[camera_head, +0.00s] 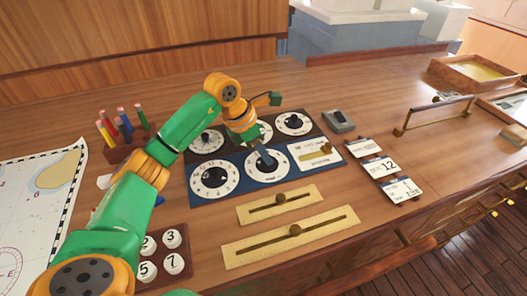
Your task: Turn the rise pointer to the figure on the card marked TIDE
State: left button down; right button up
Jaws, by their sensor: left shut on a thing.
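My left gripper (264,157) reaches down over the blue panel (238,191) and is shut on the pointer knob of the lower middle dial (279,171). The gripper hides most of that knob and part of the dial's face. A second white dial (214,179) with a black knob is to its left on the same panel. Dial names are too small to read, so I cannot tell which is marked rise. The TIDE marking is not legible. My right gripper is not in view.
A dark panel with more dials (293,123) lies behind the blue one. Two brass slider plates (290,236) lie in front. A pen rack (122,142), a chart (40,190) and numbered buttons (160,254) are at left. A brass rail (433,114) stands at right.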

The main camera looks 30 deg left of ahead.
pick_arm(q)
jog(key=n+y, duration=0.1)
jog(key=n, duration=0.3)
jog(key=shift+d+t+b, duration=0.2)
jog(key=shift+t+b, duration=0.1)
jog(key=shift+t, duration=0.1)
jog(key=shift+s+d+n+y+b, duration=0.15)
jog(key=shift+n+y, duration=0.3)
jog(key=shift+n, duration=0.5)
jog(key=shift+w+n+y+b, duration=0.15)
jog(key=shift+n+y, duration=0.3)
jog(key=shift+n, duration=0.5)
jog(key=c, duration=0.7)
grip_release()
jog(key=shift+o, duration=0.2)
